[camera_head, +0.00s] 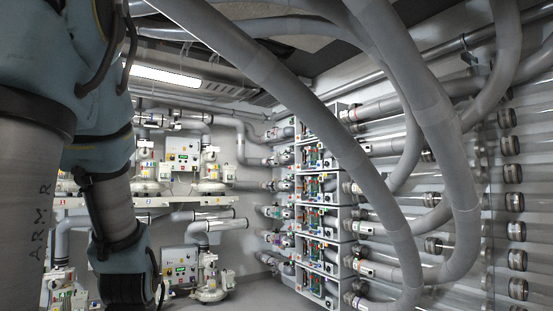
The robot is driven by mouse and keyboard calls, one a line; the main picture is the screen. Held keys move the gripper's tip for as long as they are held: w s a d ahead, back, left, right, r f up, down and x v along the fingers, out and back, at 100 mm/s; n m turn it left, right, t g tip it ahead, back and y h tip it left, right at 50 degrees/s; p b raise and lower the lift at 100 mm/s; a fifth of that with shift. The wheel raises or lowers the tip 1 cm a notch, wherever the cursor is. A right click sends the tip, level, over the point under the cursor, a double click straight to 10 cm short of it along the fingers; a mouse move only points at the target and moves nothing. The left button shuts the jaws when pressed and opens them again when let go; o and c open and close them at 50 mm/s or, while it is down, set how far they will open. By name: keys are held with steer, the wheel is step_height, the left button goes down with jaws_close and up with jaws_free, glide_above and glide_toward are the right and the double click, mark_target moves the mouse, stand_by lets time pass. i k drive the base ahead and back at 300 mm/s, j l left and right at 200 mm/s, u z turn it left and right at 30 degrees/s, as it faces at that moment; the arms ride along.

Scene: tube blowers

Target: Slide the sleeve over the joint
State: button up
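Grey pipes run into the right side of a stacked cabinet, with shiny coupling sleeves along them. One sleeve (353,114) shows on an upper pipe and another (433,245) lower at right. I cannot tell which sleeve and joint the task means, or whether any sleeve is off its joint. My arm comes down the left side of the view, and its wrist is near the bottom edge. My gripper is not visible, so neither its opening nor any contents can be seen.
Large curved hoses (270,75) hang across the middle and right. The open-fronted cabinet (318,205) holds stacked units. Blower machines (212,172) stand on a shelf (215,188) and below it at left. Some bare floor (255,292) shows at lower centre.

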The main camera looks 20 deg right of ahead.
mark_target(278, 154)
steer(key=i+l+z, duration=0.3)
steer(key=i, duration=0.6)
steer(key=i+z, duration=0.3)
steer(key=i, duration=3.6)
steer(key=i+l+u, duration=0.15)
steer(key=i, duration=1.15)
steer(key=l+u, duration=0.05)
